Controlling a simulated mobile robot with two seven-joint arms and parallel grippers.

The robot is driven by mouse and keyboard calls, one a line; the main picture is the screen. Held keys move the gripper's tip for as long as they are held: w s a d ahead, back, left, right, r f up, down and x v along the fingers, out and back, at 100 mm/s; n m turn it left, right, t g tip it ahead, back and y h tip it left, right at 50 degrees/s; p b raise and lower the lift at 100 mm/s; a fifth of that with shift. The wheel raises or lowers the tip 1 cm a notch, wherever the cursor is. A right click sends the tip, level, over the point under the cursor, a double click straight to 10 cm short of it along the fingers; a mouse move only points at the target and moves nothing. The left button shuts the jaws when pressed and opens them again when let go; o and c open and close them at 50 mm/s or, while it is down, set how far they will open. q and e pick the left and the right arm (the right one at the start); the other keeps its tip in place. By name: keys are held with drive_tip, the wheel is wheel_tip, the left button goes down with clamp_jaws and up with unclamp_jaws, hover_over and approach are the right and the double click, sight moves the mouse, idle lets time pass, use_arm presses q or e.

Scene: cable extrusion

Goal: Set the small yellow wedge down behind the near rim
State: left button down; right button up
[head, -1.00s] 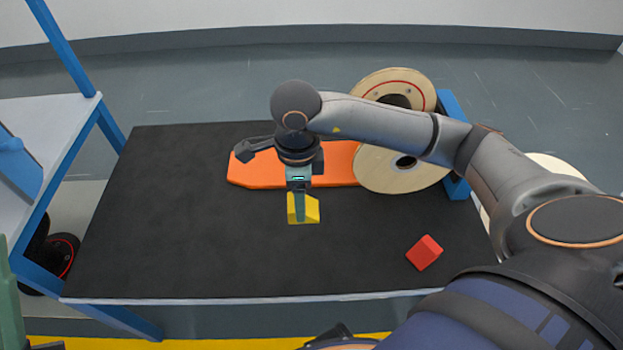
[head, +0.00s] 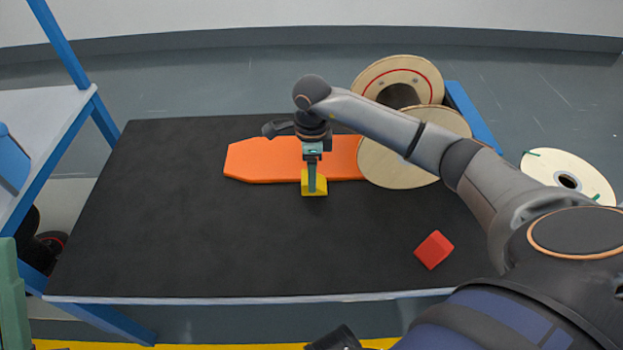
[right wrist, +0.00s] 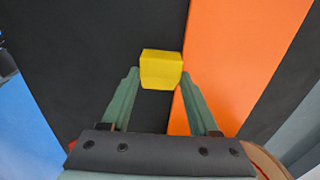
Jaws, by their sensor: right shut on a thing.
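The small yellow wedge (head: 321,188) is held between the fingers of my right gripper (head: 312,180), which is shut on it. In the head view it overlaps the near edge of the orange board (head: 258,162). In the right wrist view the wedge (right wrist: 161,66) sits between the two green fingertips, beside the border of orange board and black top. I cannot tell whether it touches the surface. The near rim of the table (head: 230,299) is a pale strip. A green part of my left gripper (head: 12,300) shows at the lower left; its opening is not visible.
A red block (head: 434,249) lies at the front right of the black tabletop (head: 170,220). A wooden spool (head: 390,165) stands at the back right, behind my right arm. A blue-framed shelf (head: 45,110) is at the left. The tabletop's left and middle are clear.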

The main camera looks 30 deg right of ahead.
use_arm(q)
drive_tip(key=shift+d+f, duration=0.1)
drive_tip(key=shift+f, duration=0.35)
use_arm(e)
drive_tip(key=shift+f, duration=0.6)
